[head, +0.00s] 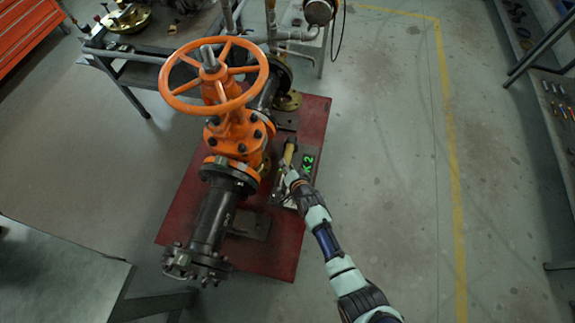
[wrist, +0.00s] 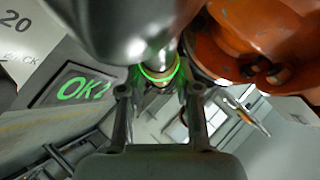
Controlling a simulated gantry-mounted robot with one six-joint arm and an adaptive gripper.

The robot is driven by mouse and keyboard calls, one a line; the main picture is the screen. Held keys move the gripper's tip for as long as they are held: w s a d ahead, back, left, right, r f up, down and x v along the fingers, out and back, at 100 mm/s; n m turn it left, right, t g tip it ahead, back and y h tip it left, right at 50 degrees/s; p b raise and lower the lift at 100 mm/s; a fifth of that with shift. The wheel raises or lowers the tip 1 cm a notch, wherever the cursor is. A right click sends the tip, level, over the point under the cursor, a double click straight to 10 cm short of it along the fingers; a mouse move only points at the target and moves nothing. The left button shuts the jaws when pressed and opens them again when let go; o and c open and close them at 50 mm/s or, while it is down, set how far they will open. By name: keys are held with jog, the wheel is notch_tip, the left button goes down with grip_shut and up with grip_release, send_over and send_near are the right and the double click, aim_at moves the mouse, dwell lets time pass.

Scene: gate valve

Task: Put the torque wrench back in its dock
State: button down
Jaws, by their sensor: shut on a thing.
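My gripper (head: 291,178) is low beside the orange valve, at the grey dock (head: 304,181) with its lit green display. In the wrist view my gripper (wrist: 160,90) has a finger on each side of the torque wrench (wrist: 157,60), a grey metal shaft with a glowing green ring, and is shut on it. In the head view a yellowish part (head: 288,151), which looks like the wrench, reaches past my gripper. The display (wrist: 75,88) shows green "OK" and another character. The wrench's far end and its seating in the dock are hidden.
The orange gate valve (head: 235,135) with its handwheel (head: 172,90) stands close left of my gripper on a red base plate (head: 285,255). Dark pipe flanges are near. A workbench (head: 60,270) is at lower left. The floor right of the plate is clear.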

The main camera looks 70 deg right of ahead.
jog(key=shift+r, duration=0.15)
jog(key=c, duration=0.7)
grip_release()
jog(key=shift+w+d, duration=0.1)
jog(key=shift+c, duration=0.2)
jog(key=shift+f, duration=0.25)
jog(key=v, duration=1.2)
jog(key=shift+r, duration=0.15)
